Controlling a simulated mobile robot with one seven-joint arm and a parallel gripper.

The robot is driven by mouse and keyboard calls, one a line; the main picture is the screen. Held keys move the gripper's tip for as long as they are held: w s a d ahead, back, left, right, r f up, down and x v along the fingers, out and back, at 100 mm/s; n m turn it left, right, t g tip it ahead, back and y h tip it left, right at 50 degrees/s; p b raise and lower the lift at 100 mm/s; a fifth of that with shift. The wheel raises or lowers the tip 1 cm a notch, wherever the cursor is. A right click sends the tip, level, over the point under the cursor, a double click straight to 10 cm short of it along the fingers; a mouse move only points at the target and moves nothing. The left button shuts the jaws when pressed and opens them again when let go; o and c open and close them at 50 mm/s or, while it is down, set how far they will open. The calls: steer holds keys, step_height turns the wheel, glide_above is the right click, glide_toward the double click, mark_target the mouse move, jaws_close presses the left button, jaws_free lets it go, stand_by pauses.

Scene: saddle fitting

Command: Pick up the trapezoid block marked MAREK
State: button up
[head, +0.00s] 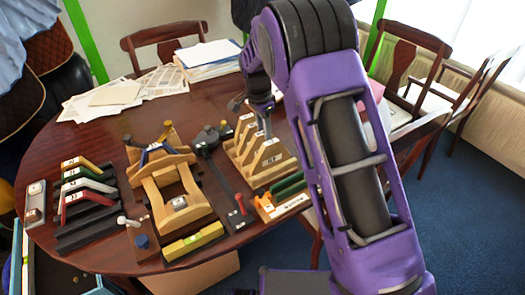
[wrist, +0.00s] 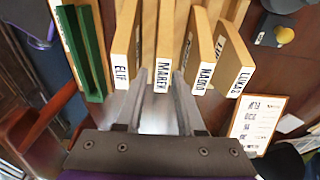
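The trapezoid block marked MAREK (wrist: 163,75) is a pale wooden block with a white name label, standing between the ELIF block (wrist: 122,60) and a block whose label seems to read NADIA (wrist: 203,75). My gripper (wrist: 160,78) is open, with one finger on each side of the MAREK block's labelled end. I cannot tell whether the fingers touch it. In the head view the blocks stand in a row in a wooden rack (head: 242,163), and my gripper (head: 266,133) is down among them. The labels there are too small to read.
The LUKAS block (wrist: 235,65) stands at the row's right end in the wrist view. A green piece (wrist: 88,60) lies beside ELIF. A wooden saddle frame (head: 165,185), coloured bars (head: 85,185) and papers (head: 130,90) cover much of the table (head: 95,140).

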steer(key=shift+a+f, duration=0.1)
steer(key=shift+f, duration=2.7)
steer(key=shift+w, duration=0.1)
jaws_close()
